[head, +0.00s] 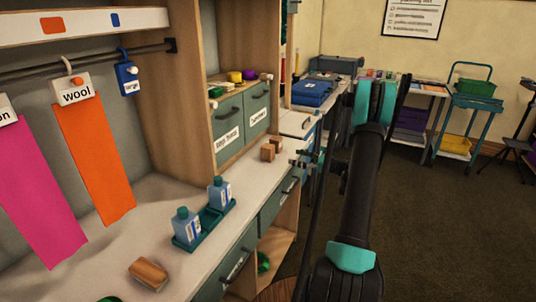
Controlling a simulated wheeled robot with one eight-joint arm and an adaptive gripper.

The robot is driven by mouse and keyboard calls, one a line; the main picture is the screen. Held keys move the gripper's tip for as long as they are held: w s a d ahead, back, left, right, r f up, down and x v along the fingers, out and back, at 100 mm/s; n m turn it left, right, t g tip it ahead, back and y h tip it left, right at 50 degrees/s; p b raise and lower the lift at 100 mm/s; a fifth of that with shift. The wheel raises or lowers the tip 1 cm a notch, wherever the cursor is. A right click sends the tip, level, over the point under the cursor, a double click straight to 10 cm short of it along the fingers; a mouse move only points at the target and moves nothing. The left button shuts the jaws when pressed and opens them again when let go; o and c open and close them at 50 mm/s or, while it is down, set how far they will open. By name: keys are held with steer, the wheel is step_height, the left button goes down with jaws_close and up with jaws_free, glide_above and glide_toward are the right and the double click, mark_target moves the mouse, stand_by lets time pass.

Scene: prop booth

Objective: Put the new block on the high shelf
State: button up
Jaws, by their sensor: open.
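Two small brown wooden blocks stand side by side on the counter, a nearer one (267,152) and a farther one (277,144). I cannot tell which is the new block. My gripper (298,163) is just right of the blocks, near the counter edge, with its fingers toward them. It looks small and partly hidden by my arm; it is open and apart from the blocks. A white shelf board (95,22) with an orange and a blue mark runs across the top left, above the hanging rail. Its top surface is out of view.
The counter (150,200) holds a teal tray (203,228) with two blue bottles and a wooden brush-like piece (148,272). Pink and orange cloths (95,160) hang at left. Labelled drawers (242,120) stand behind the blocks. Carpet at right is open.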

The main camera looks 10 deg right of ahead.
mark_target(273, 150)
steer(key=x, duration=0.9)
steer(key=shift+w+x, duration=0.2)
steer(key=shift+x, duration=2.4)
steer(key=shift+d+f, duration=0.1)
steer(key=shift+d, duration=0.1)
steer(key=shift+c, duration=0.5)
steer(key=c, duration=1.3)
